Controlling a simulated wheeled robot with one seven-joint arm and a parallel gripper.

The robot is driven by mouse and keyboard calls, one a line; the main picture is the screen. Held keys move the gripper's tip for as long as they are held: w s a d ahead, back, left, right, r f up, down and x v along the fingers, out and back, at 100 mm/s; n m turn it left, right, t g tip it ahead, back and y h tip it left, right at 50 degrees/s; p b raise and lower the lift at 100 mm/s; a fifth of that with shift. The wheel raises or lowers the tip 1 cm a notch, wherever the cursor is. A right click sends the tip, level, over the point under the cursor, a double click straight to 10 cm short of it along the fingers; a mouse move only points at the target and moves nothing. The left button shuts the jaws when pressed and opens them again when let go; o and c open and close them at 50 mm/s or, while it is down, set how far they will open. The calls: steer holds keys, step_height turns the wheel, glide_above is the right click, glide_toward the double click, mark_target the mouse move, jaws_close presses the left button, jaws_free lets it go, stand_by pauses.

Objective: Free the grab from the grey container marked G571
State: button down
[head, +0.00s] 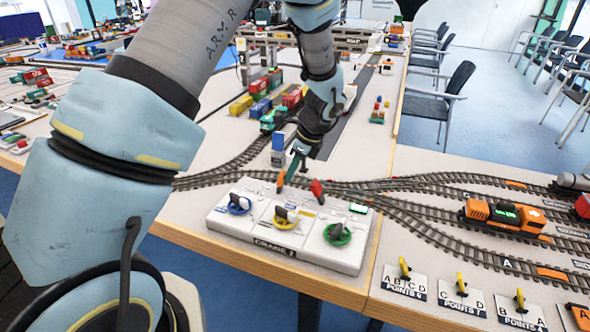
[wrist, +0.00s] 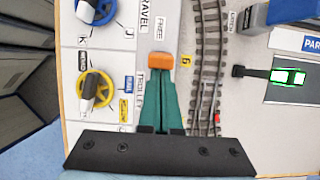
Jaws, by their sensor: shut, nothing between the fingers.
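I cannot make out the grab or the grey container marked G571.
Tracks (head: 400,185) run behind the panel. An orange locomotive (head: 503,215) stands at the right, above points levers (head: 461,284). A green locomotive (head: 273,119), coloured containers (head: 240,106) and a gantry (head: 345,42) stand farther back.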

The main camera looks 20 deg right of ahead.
mark_target(282, 173)
steer(key=shift+w+a+r+g+h+p, duration=0.3)
steer(key=shift+w+a+r+p, duration=0.05)
steer(key=shift+a+p, duration=0.1)
steer(key=shift+w+a+r+p, duration=0.1)
steer(key=shift+w+a+p, duration=0.3)
steer(key=shift+w+a, duration=0.2)
steer(key=shift+d, duration=0.1)
steer(key=shift+r+p, duration=0.7)
steer(key=shift+r, duration=0.05)
